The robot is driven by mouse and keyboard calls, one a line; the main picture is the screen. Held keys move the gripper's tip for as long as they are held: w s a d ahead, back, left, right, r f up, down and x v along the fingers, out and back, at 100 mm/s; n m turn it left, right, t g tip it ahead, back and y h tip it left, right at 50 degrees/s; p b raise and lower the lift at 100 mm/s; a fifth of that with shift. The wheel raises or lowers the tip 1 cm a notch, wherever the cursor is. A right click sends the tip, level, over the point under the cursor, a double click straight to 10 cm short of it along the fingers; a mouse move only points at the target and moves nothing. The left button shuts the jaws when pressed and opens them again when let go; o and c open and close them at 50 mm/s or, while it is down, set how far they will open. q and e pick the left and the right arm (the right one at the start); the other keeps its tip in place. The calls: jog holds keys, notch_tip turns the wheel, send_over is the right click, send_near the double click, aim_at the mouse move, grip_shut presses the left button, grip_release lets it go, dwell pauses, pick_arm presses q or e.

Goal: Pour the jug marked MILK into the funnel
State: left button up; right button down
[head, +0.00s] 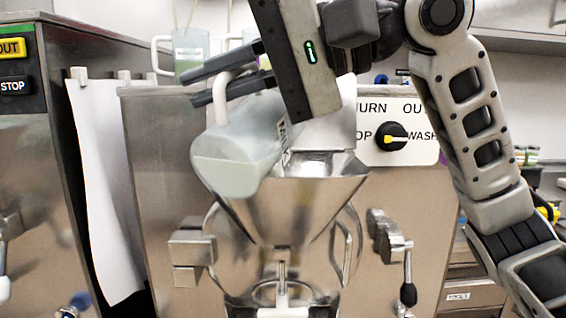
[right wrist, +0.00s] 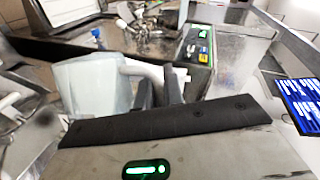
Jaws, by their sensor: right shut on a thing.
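A pale translucent jug (head: 238,145) is tilted over the left side of the wide metal funnel (head: 290,208) on the machine's front. Its label is only partly visible and I cannot read it. My right gripper (head: 194,86) is shut on the jug's white handle, reaching in from the upper right. The jug (right wrist: 92,85) and the shut right gripper (right wrist: 160,92) also show in the right wrist view. I cannot tell whether anything runs from the jug into the funnel. My left gripper is not in view.
Behind the funnel is a steel machine with a black knob (head: 391,136) on a white panel. A black-handled lever (head: 407,292) sticks out right of the funnel. Another jug (head: 190,52) stands at the back. A white sheet (head: 103,190) hangs at left beside another machine.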

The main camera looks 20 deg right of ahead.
aim_at(237, 106)
jog(key=shift+w+d+r+m+y+p, duration=0.15)
jog(key=shift+w+d+r+p, duration=0.05)
jog(key=shift+w+d, duration=0.25)
jog(key=shift+w+d+r+m+y+p, duration=0.2)
jog(key=shift+w+d, duration=0.1)
jog(key=shift+w, duration=0.1)
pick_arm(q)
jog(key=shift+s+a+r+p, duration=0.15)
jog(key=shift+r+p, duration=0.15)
pick_arm(e)
jog(key=shift+w+d+r, duration=0.15)
jog(key=shift+w+d, duration=0.15)
jog(key=shift+w, duration=0.05)
pick_arm(q)
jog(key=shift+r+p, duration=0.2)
jog(key=shift+p, duration=0.1)
pick_arm(e)
jog(key=shift+w+r+m, duration=0.1)
jog(key=shift+r+m, duration=0.1)
jog(key=shift+m, duration=0.15)
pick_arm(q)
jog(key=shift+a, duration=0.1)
pick_arm(e)
jog(key=shift+w+r, duration=0.1)
